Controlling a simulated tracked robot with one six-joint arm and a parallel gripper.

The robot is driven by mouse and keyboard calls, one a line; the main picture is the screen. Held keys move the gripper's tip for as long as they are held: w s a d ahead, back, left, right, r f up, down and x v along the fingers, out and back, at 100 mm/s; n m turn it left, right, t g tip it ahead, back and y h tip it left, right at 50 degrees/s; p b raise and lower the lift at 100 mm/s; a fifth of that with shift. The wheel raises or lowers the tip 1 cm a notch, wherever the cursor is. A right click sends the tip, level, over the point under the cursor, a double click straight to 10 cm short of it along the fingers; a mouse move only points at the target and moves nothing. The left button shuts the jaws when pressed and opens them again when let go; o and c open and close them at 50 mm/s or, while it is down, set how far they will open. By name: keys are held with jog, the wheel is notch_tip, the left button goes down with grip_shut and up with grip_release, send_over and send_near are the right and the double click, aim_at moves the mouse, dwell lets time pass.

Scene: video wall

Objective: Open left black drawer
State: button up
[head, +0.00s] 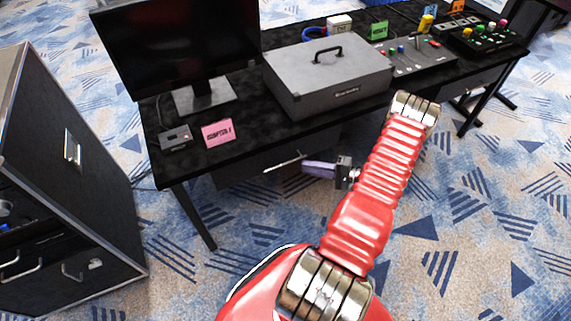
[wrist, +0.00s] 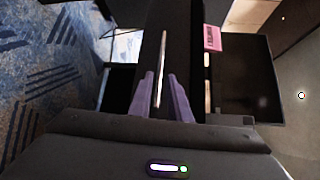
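The left black drawer (head: 245,164) is under the left part of the black table, below the monitor and grey case. Its thin silver bar handle (head: 283,163) shows in the head view. In the wrist view the handle (wrist: 161,60) runs upright up the dark drawer front. My gripper (head: 304,166) is at the right end of the handle, pointing left in the head view. In the wrist view its purple fingers (wrist: 160,78) stand apart, with the handle's near end between them in the picture. I cannot tell whether they touch it. The drawer looks shut.
The black table (head: 250,143) carries a monitor (head: 175,45), a pink card (head: 218,133), a grey case (head: 328,72) and control panels. A black cabinet (head: 55,180) with silver handles stands at the left. The patterned carpet (head: 470,245) is clear at the right.

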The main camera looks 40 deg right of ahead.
aim_at(286, 163)
jog(key=x, duration=0.9)
jog(key=shift+w+a, duration=0.2)
jog(key=shift+w, duration=0.1)
jog(key=shift+c, duration=0.5)
grip_shut()
jog(key=shift+f, duration=0.1)
jog(key=shift+a, duration=0.15)
